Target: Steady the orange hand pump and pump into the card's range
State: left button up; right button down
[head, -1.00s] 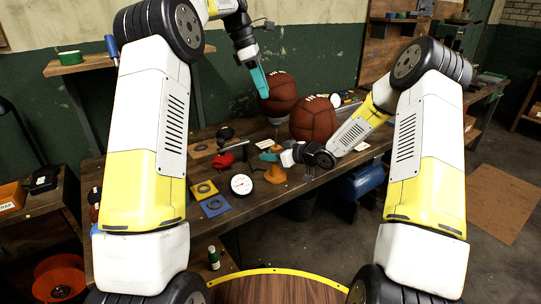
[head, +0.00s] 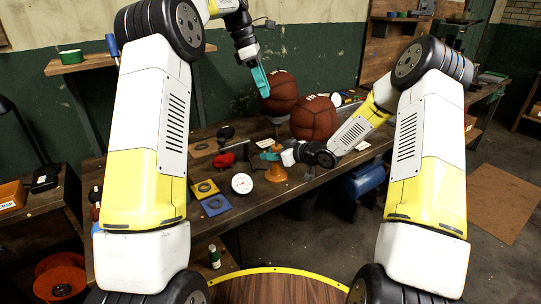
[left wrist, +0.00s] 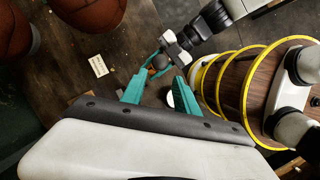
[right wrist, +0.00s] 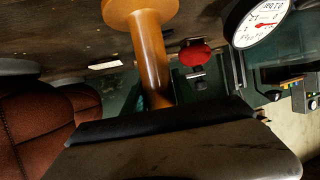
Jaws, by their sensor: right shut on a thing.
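The orange hand pump (head: 276,173) stands upright near the table's front edge. In the right wrist view its barrel (right wrist: 150,50) and wide foot show up close. My right gripper (head: 270,156) is shut on the upper part of the pump; its fingertips are mostly hidden in its own wrist view. My left gripper (head: 262,80) hangs high near the balls, empty, with its fingers apart in the left wrist view (left wrist: 158,92).
Two brown leather balls (head: 314,118) (head: 280,92) sit behind the pump. A red object (head: 226,160), a blue plate (head: 215,205) and a yellow plate (head: 205,188) lie to the left. A blue tank (head: 362,183) is below the table's right side.

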pick_arm(q)
jog(key=shift+c, duration=0.3)
dwell(0.5)
jog(key=shift+d+m, duration=0.15)
jog(key=shift+m, duration=0.15)
jog(key=c, duration=0.7)
jog(key=m, duration=0.1)
jog(key=d+m+y, duration=0.1)
jog(key=m, duration=0.1)
jog(key=shift+s+f, duration=0.1)
jog(key=shift+f, duration=0.1)
grip_shut()
jog(key=shift+d+f+m+t+y, duration=0.45)
jog(key=shift+f+m, duration=0.6)
jog(key=shift+m, duration=1.1)
jog(key=shift+d+f+m+t+y, duration=0.45)
jog(key=shift+f+m, duration=0.6)
jog(key=shift+m, duration=1.15)
jog(key=shift+d+f+m+t+y, duration=0.2)
jog(key=shift+d+f+m+y, duration=0.65)
jog(key=shift+m, duration=1.3)
jog(key=shift+a+f, duration=0.25)
jog(key=shift+a, duration=0.1)
